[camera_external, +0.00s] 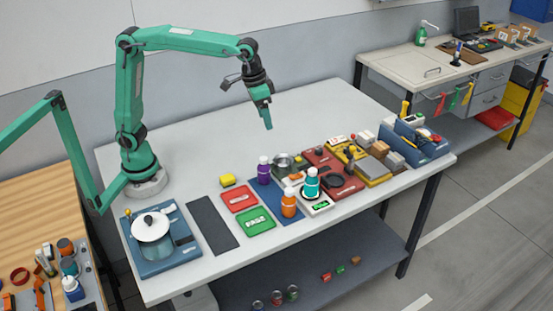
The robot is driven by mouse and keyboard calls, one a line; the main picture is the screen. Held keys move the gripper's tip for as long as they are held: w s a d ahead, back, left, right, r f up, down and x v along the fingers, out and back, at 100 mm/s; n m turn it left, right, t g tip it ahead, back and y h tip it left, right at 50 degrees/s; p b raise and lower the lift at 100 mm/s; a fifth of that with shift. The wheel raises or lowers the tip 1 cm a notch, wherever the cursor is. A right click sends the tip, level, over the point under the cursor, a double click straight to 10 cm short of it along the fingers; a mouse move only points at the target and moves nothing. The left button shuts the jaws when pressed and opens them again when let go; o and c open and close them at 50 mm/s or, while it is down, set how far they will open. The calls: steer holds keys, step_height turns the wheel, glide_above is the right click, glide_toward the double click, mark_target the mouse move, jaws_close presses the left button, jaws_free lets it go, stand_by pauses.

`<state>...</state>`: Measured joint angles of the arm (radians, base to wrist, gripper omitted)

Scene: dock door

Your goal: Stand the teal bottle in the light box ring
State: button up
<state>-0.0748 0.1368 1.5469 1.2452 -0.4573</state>
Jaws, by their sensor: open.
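The teal bottle (312,183) has a white cap and stands upright on or just behind a small white device (320,206) with a green-lit display. I cannot tell whether that device is the light box, and no ring around the bottle's foot can be made out. My gripper (268,126) hangs pointing down in the air, well above and to the left of the teal bottle. It is open, and nothing shows between its fingers.
An orange bottle (289,203) and a purple bottle (264,171) stand close left of the teal one. A red board (341,189) lies to its right. The table's back (200,150) is clear.

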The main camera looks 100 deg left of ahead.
steer(key=s+d+f+m+t, duration=0.1)
steer(key=s+f+m, duration=0.2)
steer(key=s, duration=0.8)
steer(key=s+d+f+m+t, duration=0.2)
steer(key=s+f+m, duration=0.1)
steer(key=s, duration=0.9)
steer(key=shift+s+d+f, duration=0.15)
steer(key=shift+d+f, duration=0.05)
steer(key=shift+f, duration=0.2)
